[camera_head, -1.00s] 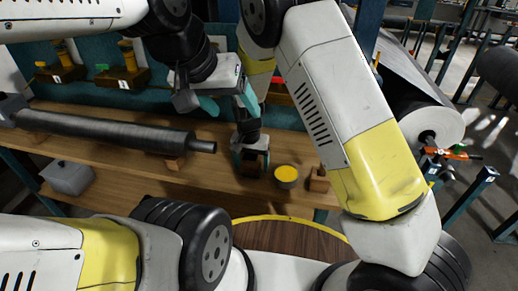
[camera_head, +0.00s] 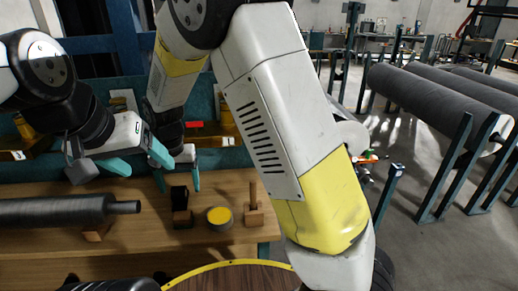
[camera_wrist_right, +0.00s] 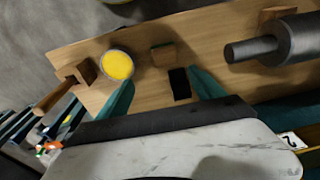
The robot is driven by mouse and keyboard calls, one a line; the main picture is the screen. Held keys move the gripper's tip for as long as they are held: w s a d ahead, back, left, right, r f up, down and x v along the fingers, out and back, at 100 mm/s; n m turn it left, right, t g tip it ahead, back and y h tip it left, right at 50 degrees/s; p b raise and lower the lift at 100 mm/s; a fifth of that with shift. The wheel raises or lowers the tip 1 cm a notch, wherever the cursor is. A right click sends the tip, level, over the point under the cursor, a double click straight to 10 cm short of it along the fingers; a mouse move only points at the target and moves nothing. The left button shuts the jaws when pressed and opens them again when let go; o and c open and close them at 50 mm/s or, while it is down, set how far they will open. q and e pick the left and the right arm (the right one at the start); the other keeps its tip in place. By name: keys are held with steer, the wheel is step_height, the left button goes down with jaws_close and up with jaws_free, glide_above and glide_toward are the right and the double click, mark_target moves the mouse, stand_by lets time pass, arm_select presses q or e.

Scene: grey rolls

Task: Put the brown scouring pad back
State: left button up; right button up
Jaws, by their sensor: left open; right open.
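A small brown block (camera_head: 182,217) sits on the wooden bench with a dark upright block (camera_head: 180,197) at it; I cannot tell for sure which part is the scouring pad. In the right wrist view the brown block (camera_wrist_right: 163,56) and the dark face (camera_wrist_right: 180,84) show ahead of the fingers. My right gripper (camera_head: 177,182) is open and empty, its teal fingers above and behind the blocks. It also shows in the right wrist view (camera_wrist_right: 163,98). My left gripper (camera_head: 136,160) is open and empty, higher and to the left, over the back of the bench.
A round tin with a yellow top (camera_head: 218,217) stands right of the blocks. A grey roll (camera_head: 55,210) lies on supports at left. Large rolls (camera_head: 425,105) fill the right background.

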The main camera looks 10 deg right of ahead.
steer(key=s+d+r+t+y, duration=0.1)
steer(key=s+d+r+y, duration=0.3)
steer(key=d+r, duration=1.1)
steer(key=s+d+r+n+t+h, duration=0.1)
steer(key=s+d+r+t+h, duration=0.1)
steer(key=s+d, duration=1)
steer(key=shift+s+r+t, duration=0.15)
steer(key=shift+r+t, duration=0.75)
steer(key=shift+r, duration=0.05)
